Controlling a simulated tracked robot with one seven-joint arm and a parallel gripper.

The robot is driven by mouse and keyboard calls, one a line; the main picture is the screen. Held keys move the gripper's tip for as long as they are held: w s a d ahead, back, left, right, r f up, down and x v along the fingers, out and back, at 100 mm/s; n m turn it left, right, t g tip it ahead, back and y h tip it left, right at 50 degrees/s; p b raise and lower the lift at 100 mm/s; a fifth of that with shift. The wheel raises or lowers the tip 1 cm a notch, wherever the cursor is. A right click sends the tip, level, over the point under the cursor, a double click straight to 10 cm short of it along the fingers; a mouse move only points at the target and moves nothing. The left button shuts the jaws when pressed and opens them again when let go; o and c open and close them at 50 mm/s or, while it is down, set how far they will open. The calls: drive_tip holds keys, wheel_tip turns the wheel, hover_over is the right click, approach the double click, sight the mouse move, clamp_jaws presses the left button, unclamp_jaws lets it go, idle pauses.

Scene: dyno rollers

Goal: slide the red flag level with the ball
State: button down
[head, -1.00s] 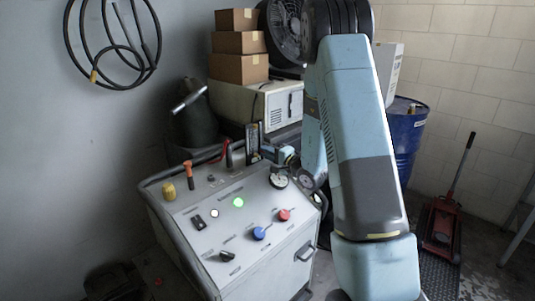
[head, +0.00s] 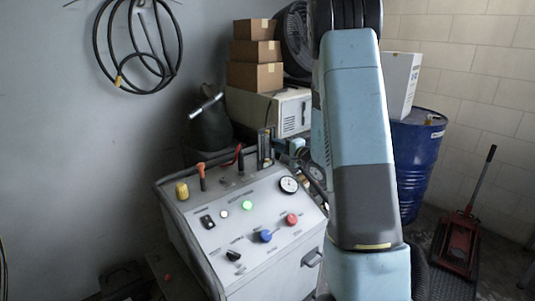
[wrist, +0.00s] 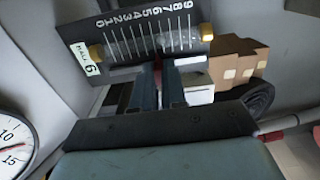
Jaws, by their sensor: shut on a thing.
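The dark scale plate (wrist: 150,38) fills the upper part of the wrist view, turned so that its numbers run from 9 at the right to 0 at the left. A clear tube lies along it between two yellow end fittings (wrist: 206,32). I cannot make out the ball in it. A small piece of the red flag (wrist: 158,64) shows at my fingertips. My gripper (wrist: 158,76) is shut on the flag at the plate's lower edge, near the middle of the scale. In the head view the plate (head: 263,148) stands edge-on behind the console, with my gripper beside it.
The console (head: 210,245) holds a round gauge (head: 289,185), red knob (head: 291,219), blue knob (head: 266,236), and orange-handled lever (head: 202,174). Cardboard boxes (head: 255,76) stand behind. A blue drum (head: 418,165) and red floor jack (head: 461,240) are at right.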

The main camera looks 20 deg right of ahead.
drive_tip(key=shift+w+r, duration=0.1)
drive_tip(key=shift+r, duration=0.35)
drive_tip(key=c, duration=1.2)
unclamp_jaws()
drive_tip(key=shift+w+f, duration=0.1)
drive_tip(key=shift+o, duration=0.2)
drive_tip(key=v, duration=1.3)
drive_tip(key=shift+s, duration=0.4)
drive_tip(key=shift+f, duration=0.1)
